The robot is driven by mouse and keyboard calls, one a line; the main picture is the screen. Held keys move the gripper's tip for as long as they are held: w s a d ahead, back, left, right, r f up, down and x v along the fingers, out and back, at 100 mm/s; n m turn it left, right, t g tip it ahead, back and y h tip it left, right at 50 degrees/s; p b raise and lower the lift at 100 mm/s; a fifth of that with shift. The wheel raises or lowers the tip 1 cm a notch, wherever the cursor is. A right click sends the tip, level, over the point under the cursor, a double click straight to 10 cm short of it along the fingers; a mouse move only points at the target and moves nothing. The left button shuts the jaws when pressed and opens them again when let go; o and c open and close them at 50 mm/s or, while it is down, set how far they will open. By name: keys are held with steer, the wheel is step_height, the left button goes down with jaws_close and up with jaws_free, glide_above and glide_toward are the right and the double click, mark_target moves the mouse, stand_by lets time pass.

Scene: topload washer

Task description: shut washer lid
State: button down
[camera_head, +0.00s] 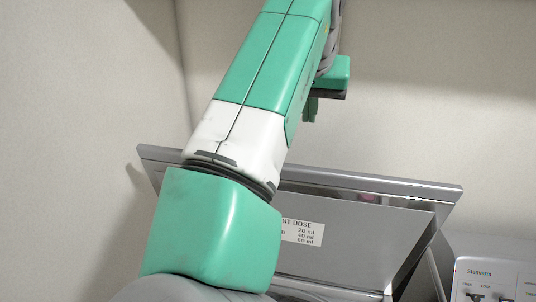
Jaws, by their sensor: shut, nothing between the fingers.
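The washer lid (350,245) is a grey metal panel standing raised and open, its inner face toward me. A white label with dose amounts (302,232) is on it. My green and white arm crosses in front of the lid and hides its left part. My gripper (311,110) shows partly behind the arm, above the lid's top edge in the picture. It is shut and empty. I cannot tell how far it is from the lid in depth, but no contact shows. The washer's tub and body are out of view or hidden.
A white control panel (490,278) with knobs stands at the lower right, beside the lid. Plain pale walls (420,90) meet in a corner behind the lid on the left. The space above the lid on the right looks free.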

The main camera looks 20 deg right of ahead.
steer(key=shift+w+d+f, duration=0.1)
steer(key=shift+d+f, duration=0.05)
steer(key=shift+f, duration=1.4)
steer(key=shift+w+d+f, duration=0.1)
steer(key=shift+w+f, duration=0.05)
steer(key=shift+f, duration=1.45)
steer(key=shift+w+d+f, duration=0.1)
steer(key=shift+d+f, duration=0.05)
steer(key=shift+f, duration=1.4)
